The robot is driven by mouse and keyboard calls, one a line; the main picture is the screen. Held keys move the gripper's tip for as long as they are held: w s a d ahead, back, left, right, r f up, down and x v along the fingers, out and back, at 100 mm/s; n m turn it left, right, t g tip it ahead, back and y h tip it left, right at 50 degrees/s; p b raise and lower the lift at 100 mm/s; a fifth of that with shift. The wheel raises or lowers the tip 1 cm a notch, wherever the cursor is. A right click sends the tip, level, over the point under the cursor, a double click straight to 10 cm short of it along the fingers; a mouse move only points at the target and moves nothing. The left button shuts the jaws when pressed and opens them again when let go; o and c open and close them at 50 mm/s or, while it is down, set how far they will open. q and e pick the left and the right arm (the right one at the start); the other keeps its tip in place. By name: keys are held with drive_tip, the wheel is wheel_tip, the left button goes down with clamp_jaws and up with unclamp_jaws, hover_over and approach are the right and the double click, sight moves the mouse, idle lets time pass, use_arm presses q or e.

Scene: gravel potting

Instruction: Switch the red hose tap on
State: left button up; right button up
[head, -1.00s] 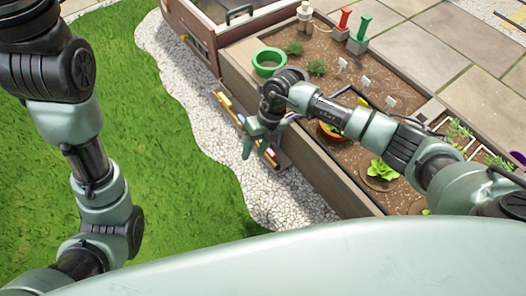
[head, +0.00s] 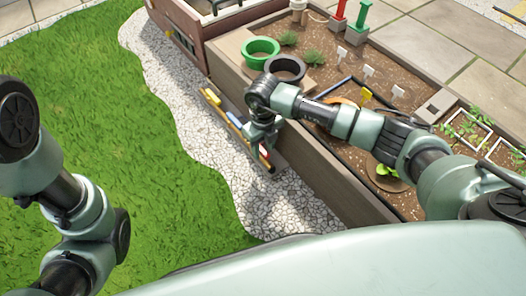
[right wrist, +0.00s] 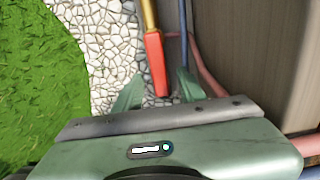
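The red tap (head: 339,9), an upright post on a small grey block, stands at the back of the planter bed; its top is cut off by the head view's upper edge. A similar green tap (head: 362,13) stands to its right. My right gripper (head: 264,154) hangs by the planter's outer wall, well in front of the red tap. In the right wrist view its fingers (right wrist: 157,90) are spread, with a yellow-and-red item (right wrist: 155,65) showing between and beyond them; I cannot tell whether they touch it. My left gripper is out of view.
The planter wall (head: 325,178) carries a narrow rack with yellow, blue and red items. A green pot (head: 261,52) and a black pot (head: 285,68) stand at the bed's corner. Red and blue hoses (right wrist: 205,65) run beside the right gripper. Gravel (head: 180,95) and grass are open.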

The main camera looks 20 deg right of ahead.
drive_tip(key=shift+f, duration=0.15)
clamp_jaws()
idle(1.4)
